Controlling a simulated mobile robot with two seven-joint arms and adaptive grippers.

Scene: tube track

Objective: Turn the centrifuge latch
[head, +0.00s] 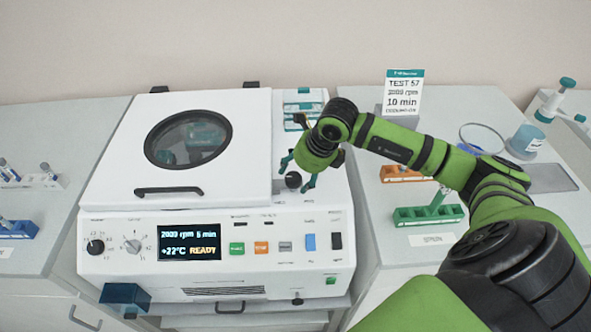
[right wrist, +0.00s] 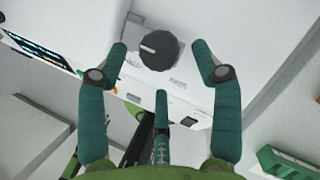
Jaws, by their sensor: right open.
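The white centrifuge (head: 110,225) stands on the bench with its round-windowed lid (head: 245,165) down. The latch is a dark round knob (head: 293,180) on the deck right of the lid; in the right wrist view it (right wrist: 155,50) shows a pale mark on its face. My right gripper (head: 297,171) is open over the knob. In the right wrist view its teal fingers (right wrist: 159,52) stand on either side of the knob, with gaps showing; a third finger sits below. My left gripper is in no view.
The front panel has a lit screen (head: 189,246) reading READY, dials and coloured buttons. Tube racks (head: 30,182) stand at left.

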